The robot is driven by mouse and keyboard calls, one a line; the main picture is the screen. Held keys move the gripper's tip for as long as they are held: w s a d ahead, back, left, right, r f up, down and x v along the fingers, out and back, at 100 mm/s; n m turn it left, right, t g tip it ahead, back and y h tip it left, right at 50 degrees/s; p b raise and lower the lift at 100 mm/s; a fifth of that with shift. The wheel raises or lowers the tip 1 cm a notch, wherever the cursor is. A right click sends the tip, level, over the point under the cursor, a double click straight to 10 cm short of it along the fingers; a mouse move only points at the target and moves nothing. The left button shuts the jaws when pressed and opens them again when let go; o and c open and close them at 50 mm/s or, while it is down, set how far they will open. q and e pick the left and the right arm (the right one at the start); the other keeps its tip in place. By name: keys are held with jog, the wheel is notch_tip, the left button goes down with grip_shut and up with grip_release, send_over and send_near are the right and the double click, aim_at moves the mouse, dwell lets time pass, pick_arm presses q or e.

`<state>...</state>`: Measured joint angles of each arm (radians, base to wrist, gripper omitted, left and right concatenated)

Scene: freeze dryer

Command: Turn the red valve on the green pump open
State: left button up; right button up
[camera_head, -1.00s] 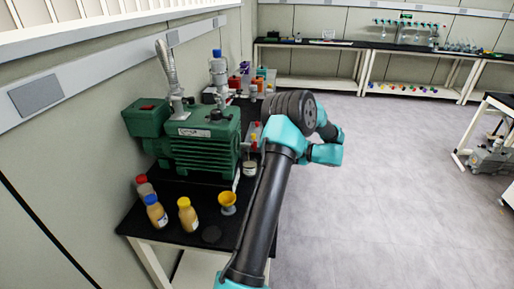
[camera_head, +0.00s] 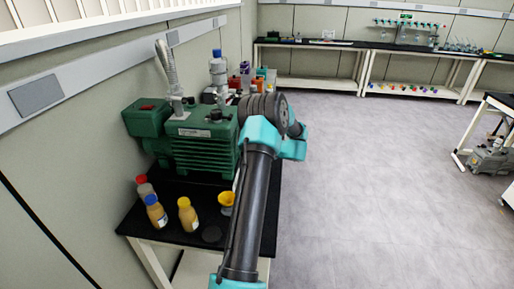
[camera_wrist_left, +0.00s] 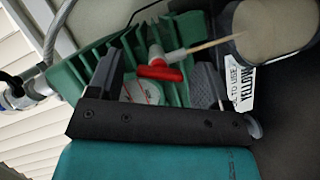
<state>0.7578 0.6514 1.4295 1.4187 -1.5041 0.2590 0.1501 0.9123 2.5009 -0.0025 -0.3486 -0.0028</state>
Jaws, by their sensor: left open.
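The green pump (camera_head: 203,150) stands on the black bench, and its green ribbed casing (camera_wrist_left: 85,75) also shows in the left wrist view. The red valve (camera_wrist_left: 160,72) is a small red handle on a pale grey fitting, seen in the left wrist view. My left gripper (camera_wrist_left: 156,82) is open, with its two dark fingers spread to either side of the red handle in that view. I see no clear contact, and the depth between them is hard to judge. In the head view my arm covers the pump's right side, and the gripper is hidden. My right gripper is not in view.
More bottles (camera_head: 218,72) stand behind the pump.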

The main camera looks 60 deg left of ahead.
pick_arm(q)
jog(key=shift+c, duration=0.3)
jog(key=c, duration=0.9)
jog(key=shift+o, duration=0.2)
jog(key=shift+n, duration=0.4)
jog(key=shift+f+n+g+y, duration=0.1)
jog(key=shift+n+g+y, duration=0.1)
jog(key=shift+n+y, duration=0.6)
jog(key=shift+f+n+g+y, duration=0.1)
jog(key=shift+n+g+y, duration=0.15)
jog(key=shift+n, duration=0.95)
jog(key=shift+r, duration=0.1)
jog(key=o, duration=0.9)
